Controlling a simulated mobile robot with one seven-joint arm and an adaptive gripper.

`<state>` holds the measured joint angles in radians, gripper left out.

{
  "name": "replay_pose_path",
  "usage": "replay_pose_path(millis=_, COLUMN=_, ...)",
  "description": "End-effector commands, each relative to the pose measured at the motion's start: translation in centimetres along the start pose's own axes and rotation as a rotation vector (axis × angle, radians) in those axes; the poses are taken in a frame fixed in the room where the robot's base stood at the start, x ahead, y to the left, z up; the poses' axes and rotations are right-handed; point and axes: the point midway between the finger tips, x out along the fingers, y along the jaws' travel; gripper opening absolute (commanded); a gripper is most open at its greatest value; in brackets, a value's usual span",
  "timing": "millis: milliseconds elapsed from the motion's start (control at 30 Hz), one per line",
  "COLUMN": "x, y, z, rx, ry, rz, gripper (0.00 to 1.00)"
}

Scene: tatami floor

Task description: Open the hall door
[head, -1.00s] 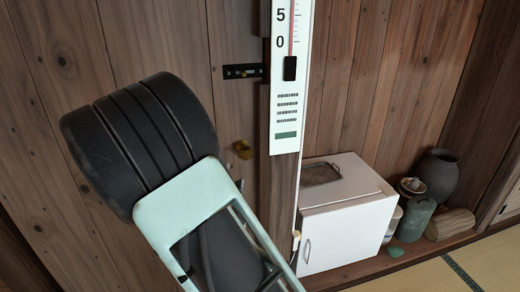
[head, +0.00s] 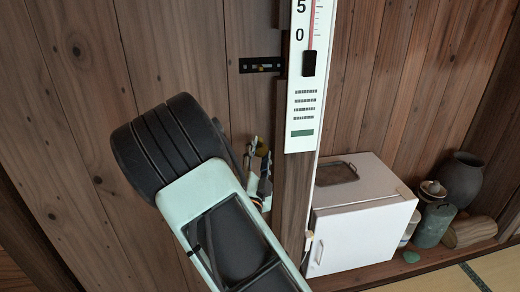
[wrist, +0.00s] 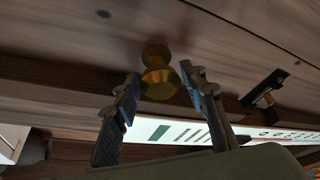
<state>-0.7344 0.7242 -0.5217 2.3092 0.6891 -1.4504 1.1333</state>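The hall door (head: 60,130) is the wooden plank panel at the left of the head view and looks closed against the post. Its brass knob (wrist: 158,82) shows in the wrist view, round with a wider base behind it. My gripper (wrist: 161,76) is open, with one finger on each side of the knob's front; I cannot tell whether either finger touches it. In the head view my gripper (head: 262,168) is at the knob's place, beside the post, partly hidden by my arm. A black latch (head: 262,65) sits above it on the door's edge and also shows in the wrist view (wrist: 264,90).
A large white thermometer board (head: 304,90) hangs on the wooden post (head: 292,205) right of the knob. A white cabinet (head: 365,235), a dark vase (head: 462,178) and several pots stand on the ledge at right. Tatami (head: 450,280) shows at lower right.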

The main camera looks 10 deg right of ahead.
Motion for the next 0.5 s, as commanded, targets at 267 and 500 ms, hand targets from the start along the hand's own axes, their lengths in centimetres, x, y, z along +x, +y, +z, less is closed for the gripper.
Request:
replay_pose_path(millis=267, x=1.11, y=0.03, z=-0.05, rx=-0.001, ry=0.001, rz=0.001, gripper=0.39)
replay_pose_path(millis=500, x=1.08, y=0.02, z=-0.04, rx=-0.001, ry=0.0, rz=0.001, gripper=0.29)
